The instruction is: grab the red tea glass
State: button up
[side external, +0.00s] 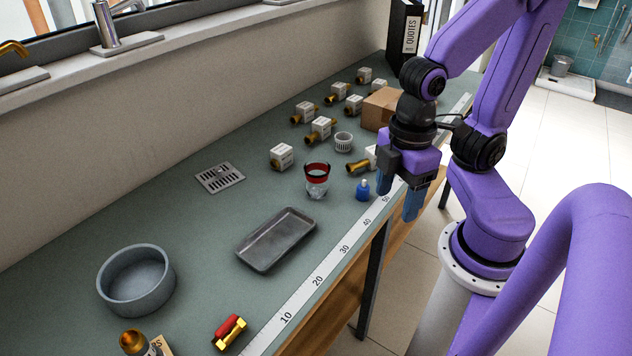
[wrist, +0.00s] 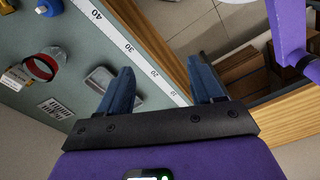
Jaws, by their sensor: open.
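The red tea glass (side external: 317,180) stands upright on the green bench top, a clear glass with a red band at its rim. In the wrist view it shows at the left edge as a red ring (wrist: 42,68). My gripper (side external: 400,203) is open and empty, with blue fingers pointing down, to the right of the glass near the bench's front edge. In the wrist view the two fingers (wrist: 160,75) are apart, with the ruler strip and bench edge between them. The gripper and the glass are apart.
A small blue bottle (side external: 362,190) stands between the glass and my gripper. A grey tray (side external: 277,240) lies in front, and a round grey bowl (side external: 136,281) further left. Several brass fittings with white tags and a cardboard box (side external: 381,108) stand behind. A drain grate (side external: 220,177) lies left.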

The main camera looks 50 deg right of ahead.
jog(key=o, duration=0.5)
jog(key=shift+o, duration=0.2)
jog(key=n+t+h, duration=1)
jog(key=n+h, duration=0.1)
jog(key=n, duration=0.3)
send_near(319, 179)
jog(key=x, duration=0.5)
jog(key=shift+s+d+r, duration=0.1)
jog(key=shift+s+d, duration=0.05)
jog(key=shift+d, duration=0.3)
jog(key=shift+w+a+x, duration=0.1)
jog(key=shift+a+x, duration=0.05)
jog(key=shift+x, duration=1.2)
jog(key=shift+w+a+x, duration=0.15)
jog(key=shift+x, duration=1.25)
